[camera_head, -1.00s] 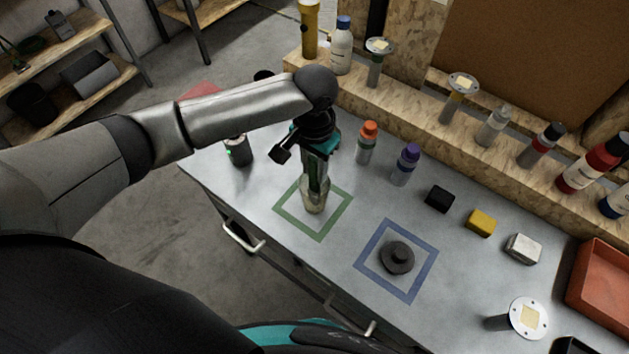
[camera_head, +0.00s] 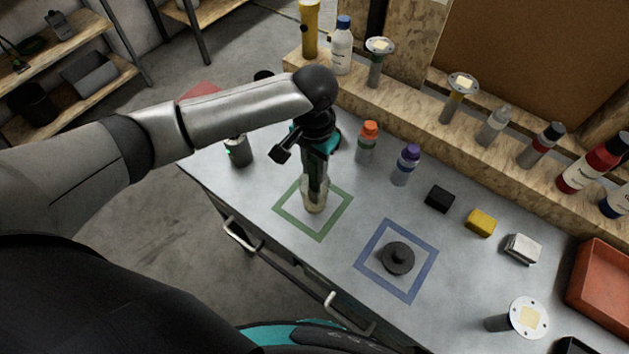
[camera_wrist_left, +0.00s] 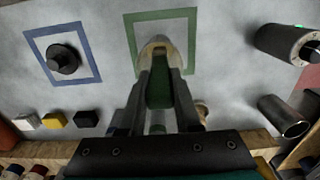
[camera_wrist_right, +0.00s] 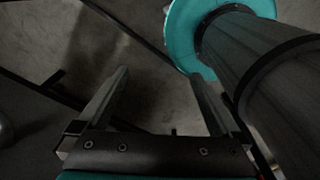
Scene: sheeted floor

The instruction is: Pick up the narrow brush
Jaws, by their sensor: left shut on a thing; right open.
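A slim green-handled piece with a pale, rounded end, which I take for the narrow brush (camera_wrist_left: 159,92), stands upright inside the green square outline (camera_head: 289,222). My left gripper (camera_head: 314,184) points down over it, and its two fingers are shut on the green part, one on each side. The pale end shows below the fingertips, close to or on the table; I cannot tell whether it touches. The fingers hide much of the handle in the head view. My right gripper (camera_wrist_right: 158,76) is open and empty, away from the table over the dark floor.
A black round knobbed piece (camera_head: 398,257) sits in the blue square. An orange-capped bottle (camera_head: 366,145) and a purple-capped bottle (camera_head: 405,168) stand behind the gripper. Black, yellow (camera_head: 481,222) and white blocks lie to the right. A dark canister (camera_head: 238,151) stands left.

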